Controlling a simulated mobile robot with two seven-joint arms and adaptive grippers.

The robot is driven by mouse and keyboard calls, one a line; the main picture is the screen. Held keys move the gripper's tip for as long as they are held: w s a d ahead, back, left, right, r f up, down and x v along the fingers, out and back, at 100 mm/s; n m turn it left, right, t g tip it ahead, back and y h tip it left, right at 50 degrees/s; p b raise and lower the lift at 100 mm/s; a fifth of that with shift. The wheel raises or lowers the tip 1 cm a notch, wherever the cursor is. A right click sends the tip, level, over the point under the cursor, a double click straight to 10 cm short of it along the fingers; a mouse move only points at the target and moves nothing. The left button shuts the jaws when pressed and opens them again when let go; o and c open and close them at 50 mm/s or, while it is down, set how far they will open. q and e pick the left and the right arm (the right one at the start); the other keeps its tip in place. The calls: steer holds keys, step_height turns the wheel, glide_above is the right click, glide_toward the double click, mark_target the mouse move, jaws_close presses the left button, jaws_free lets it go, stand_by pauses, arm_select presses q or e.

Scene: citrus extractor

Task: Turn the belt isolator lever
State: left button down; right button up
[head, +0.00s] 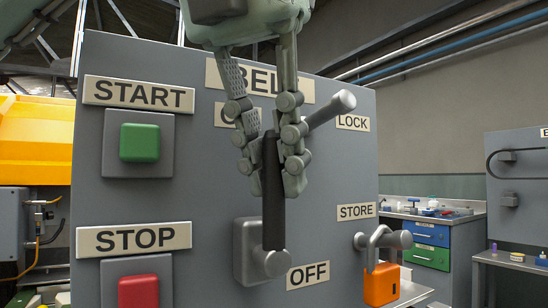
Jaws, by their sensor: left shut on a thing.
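The belt isolator lever is a dark upright handle (272,185) on a grey pivot housing (247,255) in the lower middle of the grey panel (205,185). It points up from its pivot, above and left of the OFF label (308,275). My left gripper (271,185) comes down from the top and is shut on the handle's upper part, one finger on each side. The gripper partly covers the BELT label (258,80) and a label below it. My right gripper is not in view.
A green START button (139,142) and a red STOP button (138,291) sit on the panel's left. A grey bar (331,108) sticks out beside LOCK. An orange padlock (381,284) hangs below STORE. A workbench (432,218) stands behind at right.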

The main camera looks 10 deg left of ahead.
arm_select(q)
steer(key=shift+r, duration=0.1)
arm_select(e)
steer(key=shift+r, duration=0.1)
arm_select(q)
steer(key=shift+w+d+f+m+g+y+p, duration=0.1)
steer(key=shift+w+d+f+g+y+p, duration=0.1)
steer(key=shift+w+d+g+y+p, duration=0.35)
steer(key=shift+w+d+f+m+g+y+p, duration=0.1)
steer(key=shift+w+d+f+g+y+p, duration=0.1)
steer(key=shift+d+g+y+p, duration=0.55)
steer(key=shift+w+d+f+m+g+y+p, duration=0.1)
steer(key=shift+w+d+f+g+y+p, duration=0.25)
steer(key=shift+y, duration=0.55)
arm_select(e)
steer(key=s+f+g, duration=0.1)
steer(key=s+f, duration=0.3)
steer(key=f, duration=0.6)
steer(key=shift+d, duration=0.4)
arm_select(q)
steer(key=shift+r, duration=0.15)
steer(key=c, duration=1.5)
jaws_free()
steer(key=shift+o, duration=0.2)
